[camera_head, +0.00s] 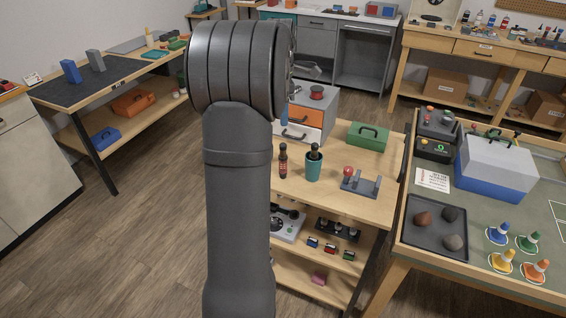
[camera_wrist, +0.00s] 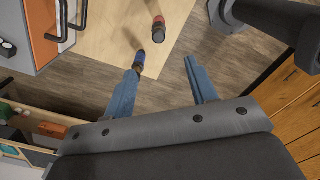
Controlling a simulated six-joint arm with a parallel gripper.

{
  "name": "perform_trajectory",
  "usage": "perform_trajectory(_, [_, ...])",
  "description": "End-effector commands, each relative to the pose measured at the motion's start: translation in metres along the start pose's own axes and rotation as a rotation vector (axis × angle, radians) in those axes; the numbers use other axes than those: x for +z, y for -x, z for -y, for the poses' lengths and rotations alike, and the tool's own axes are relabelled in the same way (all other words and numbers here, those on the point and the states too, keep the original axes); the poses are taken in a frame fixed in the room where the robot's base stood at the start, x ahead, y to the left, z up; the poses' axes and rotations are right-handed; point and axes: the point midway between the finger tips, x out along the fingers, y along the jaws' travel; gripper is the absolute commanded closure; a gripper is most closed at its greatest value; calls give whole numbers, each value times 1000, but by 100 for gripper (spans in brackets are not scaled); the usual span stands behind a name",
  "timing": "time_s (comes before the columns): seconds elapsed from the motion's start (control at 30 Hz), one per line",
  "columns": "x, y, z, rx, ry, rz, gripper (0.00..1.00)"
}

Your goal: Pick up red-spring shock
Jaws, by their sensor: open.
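The red-spring shock (camera_head: 283,160) stands upright on the wooden bench, a slim dark piece with a red middle, just right of my arm in the head view. In the wrist view the red-spring shock (camera_wrist: 158,28) shows beyond my fingertips, near the top edge. My gripper (camera_wrist: 164,65) is open, its blue fingers apart with nothing between them. A similar blue piece (camera_wrist: 140,58) shows at the tip of the left finger; I cannot tell whether they touch. In the head view my arm hides most of the gripper and part of the bench.
A drawer unit with an orange drawer (camera_head: 304,111) stands at the bench's back left. Right of the shock are a teal cup (camera_head: 314,168) holding a tool, a grey stand (camera_head: 361,184) and a green toolbox (camera_head: 368,135). Bare wood (camera_head: 330,198) lies in front of the cup.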

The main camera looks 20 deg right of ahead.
Motion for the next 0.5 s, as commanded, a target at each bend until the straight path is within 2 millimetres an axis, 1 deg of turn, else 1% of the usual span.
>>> perform_trajectory(0.07, [3, -3, -1, -1, 20, -10, 48])
perform_trajectory(0.17, [3, -16, -1, -3, 27, -13, 48])
perform_trajectory(0.5, [2, -89, -1, -4, 25, -12, 48])
